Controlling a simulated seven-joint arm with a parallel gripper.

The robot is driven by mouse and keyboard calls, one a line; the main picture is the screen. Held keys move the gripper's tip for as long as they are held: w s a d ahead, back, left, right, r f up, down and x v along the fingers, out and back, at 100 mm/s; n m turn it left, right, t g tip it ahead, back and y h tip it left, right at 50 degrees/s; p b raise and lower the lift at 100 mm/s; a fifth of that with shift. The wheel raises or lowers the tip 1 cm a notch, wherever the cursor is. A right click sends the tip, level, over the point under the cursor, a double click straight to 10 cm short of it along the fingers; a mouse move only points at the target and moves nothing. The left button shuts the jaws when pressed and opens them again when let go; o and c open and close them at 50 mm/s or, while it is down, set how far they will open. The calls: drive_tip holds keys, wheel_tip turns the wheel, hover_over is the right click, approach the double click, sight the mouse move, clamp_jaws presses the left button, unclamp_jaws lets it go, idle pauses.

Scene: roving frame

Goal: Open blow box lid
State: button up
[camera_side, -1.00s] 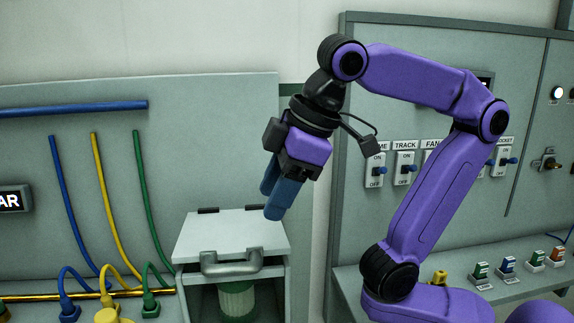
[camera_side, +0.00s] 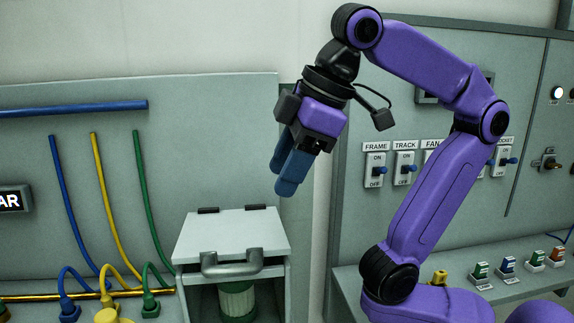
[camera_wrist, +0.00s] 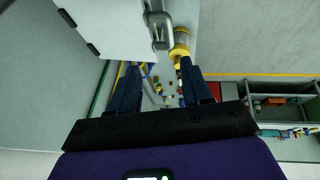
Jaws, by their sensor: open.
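The blow box (camera_side: 283,301) is a grey cabinet with an open front at the lower middle of the side view. Its pale lid (camera_side: 225,234) lies closed on top, with two dark hinges at the back and a grey bar handle (camera_side: 232,266) at the front edge. A ribbed green and white cylinder (camera_side: 237,301) shows inside. My gripper (camera_side: 283,190) is open and empty, above and to the right of the lid, not touching it. In the wrist view the lid (camera_wrist: 112,22) and handle (camera_wrist: 158,28) are at the top, beyond the blue fingers (camera_wrist: 157,80).
Left of the box are blue, yellow and green hoses (camera_side: 103,200) with plugs below. At right a panel carries labelled toggle switches (camera_side: 404,169), and small coloured blocks sit on the ledge (camera_side: 455,272) below it. The space above the lid is clear.

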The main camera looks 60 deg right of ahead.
drive_tip(key=shift+f, duration=0.1)
clamp_jaws()
drive_tip(key=s+a+f+n+t+h, duration=0.1)
drive_tip(key=a+f+n+t+h, duration=0.4)
drive_tip(key=f, duration=0.5)
drive_tip(key=s+a+f+n+t+h, duration=0.2)
drive_tip(key=a+f+n+t+h, duration=0.1)
drive_tip(key=f+n+h, duration=0.55)
drive_tip(key=s+a+f+n+t+h, duration=0.1)
drive_tip(key=a+f+n+t+h, duration=0.35)
drive_tip(key=f, duration=0.65)
drive_tip(key=s+r+x, duration=0.1)
drive_tip(key=r+x, duration=0.1)
drive_tip(key=x, duration=1)
drive_tip(key=shift+r, duration=0.35)
